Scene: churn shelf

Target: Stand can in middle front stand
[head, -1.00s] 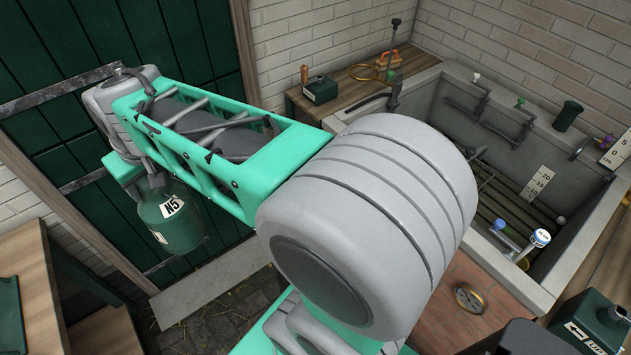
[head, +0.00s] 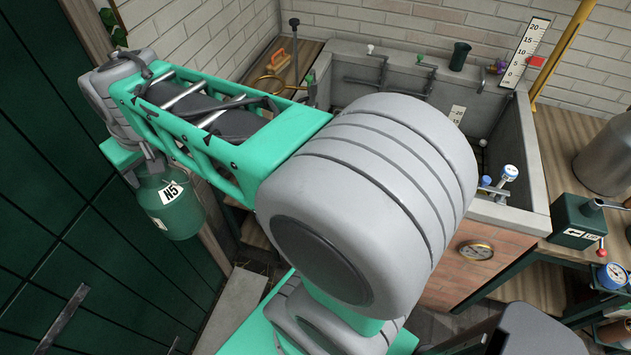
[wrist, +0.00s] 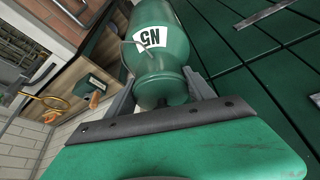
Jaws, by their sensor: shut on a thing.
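The can (head: 172,207) is a green vessel with a white label marked N5. It hangs below the end of my arm at the left of the head view. In the wrist view the can (wrist: 156,55) sits between the two grey fingers of my gripper (wrist: 160,88), which is shut on it at the narrower neck end. In the head view the fingers are mostly hidden behind my arm. The middle front stand cannot be made out in these frames.
A stone trough (head: 513,160) with a brick front stands at the back right, holding gauges and taps. A wooden bench (head: 308,52) adjoins it on the left. A green box with a lever (head: 577,222) and a grey metal churn (head: 606,150) are at the right. A dark green door (head: 60,150) is close on the left.

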